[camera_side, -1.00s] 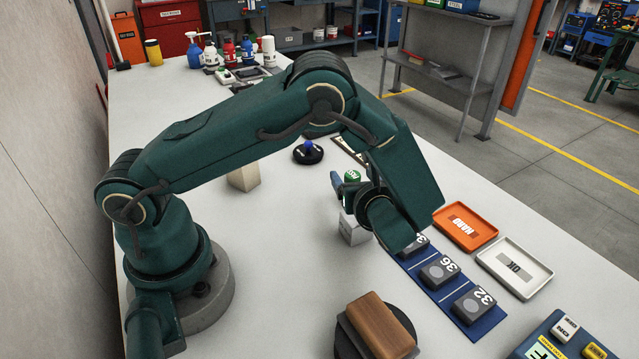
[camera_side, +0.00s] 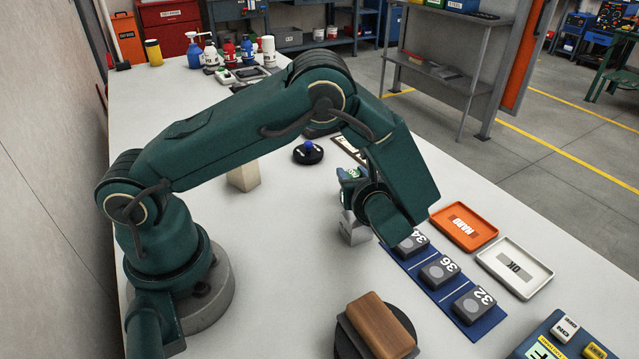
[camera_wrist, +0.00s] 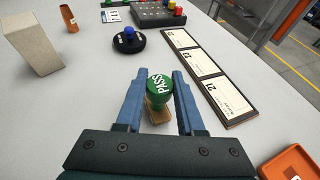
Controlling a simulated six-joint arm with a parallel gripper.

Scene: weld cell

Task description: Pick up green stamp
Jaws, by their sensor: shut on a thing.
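The green stamp (camera_wrist: 161,86) has a round green top marked PASS and a wooden base. In the wrist view it stands between the two blue fingers of my gripper (camera_wrist: 158,95), which is shut on it. In the side view my gripper (camera_side: 352,182) is over the white table, and its fingers and my wrist hide much of the stamp. I cannot tell whether the stamp's base touches the table.
A black round holder with a blue knob (camera_side: 308,152) stands behind. A card strip (camera_wrist: 210,80) lies right of the stamp. An orange HARD tray (camera_side: 464,226), a white OK tray (camera_side: 537,282) and a blue mat (camera_side: 492,322) with numbered blocks lie to the right.

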